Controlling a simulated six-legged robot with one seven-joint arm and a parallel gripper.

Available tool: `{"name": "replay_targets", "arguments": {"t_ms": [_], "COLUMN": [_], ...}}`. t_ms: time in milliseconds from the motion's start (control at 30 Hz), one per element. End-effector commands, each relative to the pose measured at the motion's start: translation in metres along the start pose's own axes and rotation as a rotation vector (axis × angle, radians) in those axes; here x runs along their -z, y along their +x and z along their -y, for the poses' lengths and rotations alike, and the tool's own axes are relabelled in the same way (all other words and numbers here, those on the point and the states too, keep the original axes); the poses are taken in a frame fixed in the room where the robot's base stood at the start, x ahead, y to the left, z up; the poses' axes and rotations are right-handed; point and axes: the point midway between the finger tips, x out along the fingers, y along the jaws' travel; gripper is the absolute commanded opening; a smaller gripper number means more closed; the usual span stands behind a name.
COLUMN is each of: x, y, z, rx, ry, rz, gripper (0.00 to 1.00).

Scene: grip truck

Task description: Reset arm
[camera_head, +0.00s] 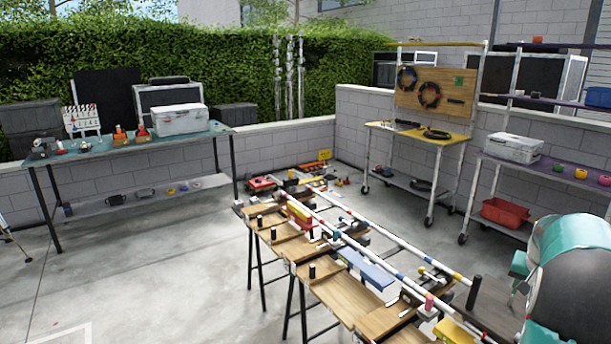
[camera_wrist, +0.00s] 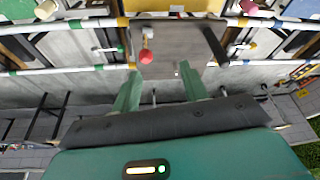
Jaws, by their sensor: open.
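My gripper (camera_wrist: 160,82) shows in the wrist view with its two green fingers apart and nothing between them. Beyond the fingertips is a dark grey board (camera_wrist: 172,45) on a rail frame, with a red-tipped knob (camera_wrist: 146,56) at its near left part. The fingers appear apart from the knob, though the exact gap is hard to tell. In the head view my teal and black arm (camera_head: 575,262) is at the lower right, and the fingers are hidden there.
A long rack of wooden trays (camera_head: 383,320) with striped rails and many small parts runs across the middle. A green-topped table (camera_head: 100,151) stands at left. A yellow-topped cart (camera_head: 440,139) and a purple-topped cart (camera_head: 560,171) stand at right. The concrete floor (camera_head: 150,270) at left is mostly clear.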

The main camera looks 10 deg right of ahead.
Motion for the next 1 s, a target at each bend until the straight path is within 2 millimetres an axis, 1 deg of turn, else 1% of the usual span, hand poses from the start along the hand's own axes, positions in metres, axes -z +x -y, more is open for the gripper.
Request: {"name": "replay_targets", "arguments": {"t_ms": [33, 67, 100, 167, 200, 267, 300, 367, 400, 467, 500, 567, 600, 733, 900, 1000], "x": [-0.009, -0.016, -0.027, -0.046, -0.059, -0.081, -0.096, -0.12, -0.137, -0.162, -0.179, -0.206, -0.223, -0.281, -0.354, -0.388], "y": [-0.018, -0.029, -0.043, -0.065, -0.079, -0.098, -0.11, -0.128, -0.139, -0.155, -0.165, -0.178, -0.186, -0.208, -0.225, -0.227], "z": [0.021, 0.033, 0.05, 0.073, 0.088, 0.108, 0.12, 0.136, 0.145, 0.157, 0.164, 0.173, 0.177, 0.185, 0.182, 0.176], "rx": [0.018, 0.028, 0.042, 0.064, 0.079, 0.101, 0.115, 0.137, 0.151, 0.172, 0.185, 0.206, 0.219, 0.262, 0.316, 0.341], "ry": [-0.033, -0.054, -0.083, -0.128, -0.159, -0.205, -0.236, -0.283, -0.314, -0.361, -0.393, -0.44, -0.472, -0.575, -0.708, -0.774], "rz": [-0.009, -0.013, -0.018, -0.024, -0.029, -0.035, -0.039, -0.045, -0.049, -0.056, -0.06, -0.066, -0.071, -0.087, -0.108, -0.118], "gripper": [0.44, 0.44, 0.44, 0.44, 0.44, 0.44, 0.44, 0.44, 0.44, 0.44, 0.44, 0.44, 0.44, 0.44, 0.44, 0.44]}}
